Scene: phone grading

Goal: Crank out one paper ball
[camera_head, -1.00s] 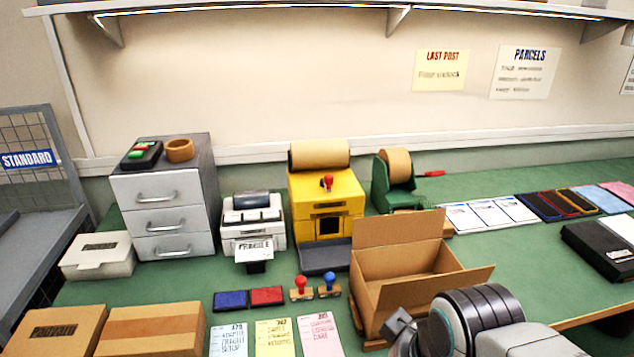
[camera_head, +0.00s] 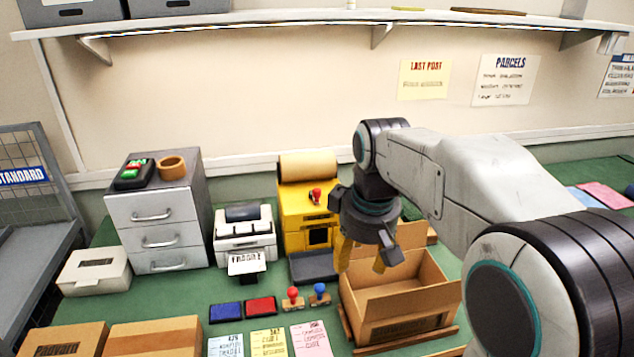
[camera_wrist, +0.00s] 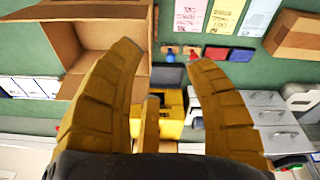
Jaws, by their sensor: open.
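The yellow machine (camera_head: 293,212) stands at the back of the bench with a brown paper roll (camera_head: 307,166) on top. Its red-knobbed crank (camera_head: 316,196) shows on the upper front, and a dark opening (camera_head: 319,237) sits below it. A dark grey tray (camera_head: 314,267) lies in front of it, and I see no paper ball in it. My gripper (camera_head: 362,262) hangs open and empty above the open carton, right of and nearer than the machine. In the wrist view the yellow machine (camera_wrist: 172,122) shows between the spread fingers, partly hidden by them.
The open carton (camera_head: 400,318) stands below my gripper. A label printer (camera_head: 244,235) and grey drawers (camera_head: 155,215) are left of the machine. Two stamps (camera_head: 293,298) and ink pads (camera_head: 227,312) lie in front. My arm hides the tape dispenser area. A shelf overhangs the back.

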